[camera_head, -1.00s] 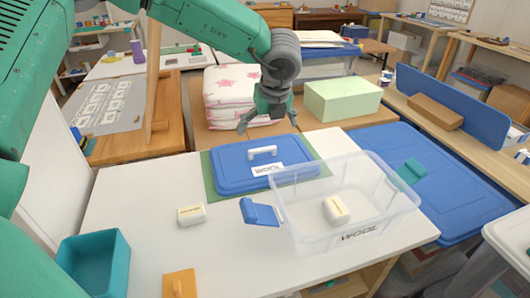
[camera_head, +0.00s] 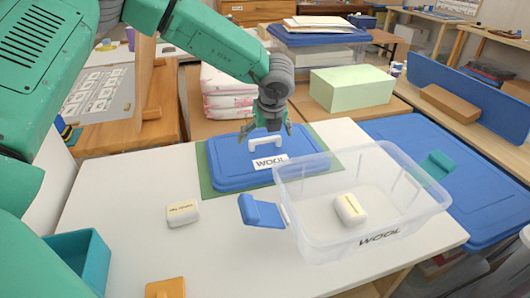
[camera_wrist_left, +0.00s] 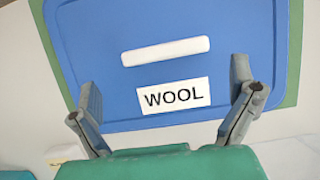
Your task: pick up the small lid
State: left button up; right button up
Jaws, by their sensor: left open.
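The small lid (camera_head: 232,172) is blue with a white handle (camera_head: 264,142) and a white WOOL label (camera_head: 270,162). It lies flat on a green mat (camera_head: 207,182) at the back of the white table. In the left wrist view the lid (camera_wrist_left: 110,95) fills the middle, with its handle (camera_wrist_left: 165,51) crosswise beyond the label. My left gripper (camera_head: 265,130) is open and empty above the lid, close over the handle. In the left wrist view its fingers (camera_wrist_left: 165,105) are spread on either side of the label, short of the handle. My right gripper is not in view.
A clear WOOL bin (camera_head: 318,232) with a white block (camera_head: 350,208) inside stands right of the lid. Another white block (camera_head: 183,212) and a teal box (camera_head: 85,262) are at left. A large blue lid (camera_head: 470,190) lies right.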

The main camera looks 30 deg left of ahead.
aim_at(265, 139)
pick_arm(q)
jog(key=shift+w+a+f, duration=0.1)
jog(key=shift+a+f, duration=0.15)
jog(key=shift+w+a+f, duration=0.15)
jog(key=shift+f, duration=0.15)
jog(key=w+f, duration=0.1)
jog(key=w+f+b, duration=0.1)
jog(key=f, duration=0.1)
jog(key=shift+a+f, duration=0.15)
jog(key=shift+a, duration=0.05)
jog(key=shift+s+a, duration=0.1)
jog(key=shift+a, duration=0.1)
jog(key=shift+c, duration=0.5)
jog(key=shift+a+f, duration=0.1)
jog(key=shift+a, duration=0.05)
jog(key=c, duration=0.9)
jog(key=shift+c, duration=0.2)
